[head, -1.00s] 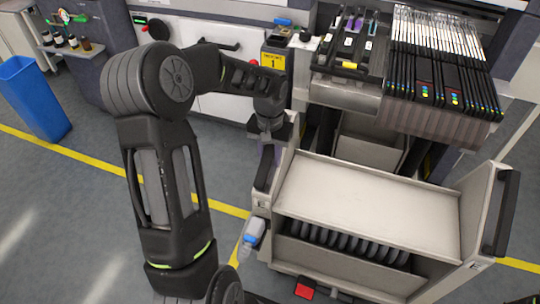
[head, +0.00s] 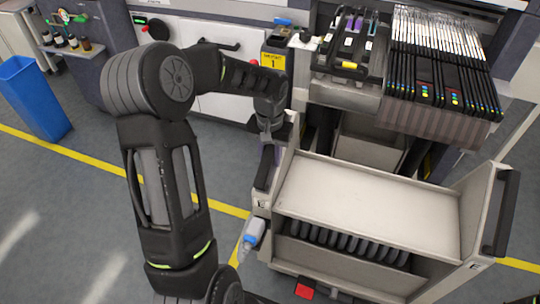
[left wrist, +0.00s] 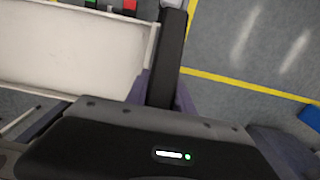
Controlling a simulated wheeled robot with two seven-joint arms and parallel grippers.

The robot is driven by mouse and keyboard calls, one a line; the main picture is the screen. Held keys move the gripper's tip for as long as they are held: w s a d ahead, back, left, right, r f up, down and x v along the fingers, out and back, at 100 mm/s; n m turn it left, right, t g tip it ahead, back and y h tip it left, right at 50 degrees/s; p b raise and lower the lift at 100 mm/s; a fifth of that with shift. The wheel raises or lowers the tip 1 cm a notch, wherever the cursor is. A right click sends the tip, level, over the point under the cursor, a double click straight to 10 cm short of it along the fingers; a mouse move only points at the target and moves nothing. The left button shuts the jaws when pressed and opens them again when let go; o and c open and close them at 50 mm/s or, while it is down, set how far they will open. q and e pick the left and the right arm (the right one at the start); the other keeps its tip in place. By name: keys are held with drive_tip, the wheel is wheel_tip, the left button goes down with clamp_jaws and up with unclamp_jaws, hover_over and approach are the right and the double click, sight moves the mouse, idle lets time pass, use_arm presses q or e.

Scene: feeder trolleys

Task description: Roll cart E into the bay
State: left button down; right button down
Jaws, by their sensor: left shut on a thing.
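The pale cart (head: 360,205) stands in front of the machine, with an empty top shelf and a row of dark round items below. My right gripper is out of view.
Black feeders (head: 440,75) fill the rack above the opening. A yellow sign (head: 273,62) is on the machine left of it. A blue bin (head: 35,98) stands far left. Yellow lines (head: 90,158) mark the floor. The cart's right handle (head: 507,212) is free.

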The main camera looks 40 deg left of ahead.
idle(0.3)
use_arm(q)
drive_tip(key=shift+w+a+r, duration=0.2)
drive_tip(key=shift+w, duration=0.5)
drive_tip(key=c, duration=1.1)
unclamp_jaws()
drive_tip(key=shift+f, duration=0.15)
wheel_tip(320, 180, up, 8)
drive_tip(key=shift+f, duration=0.1)
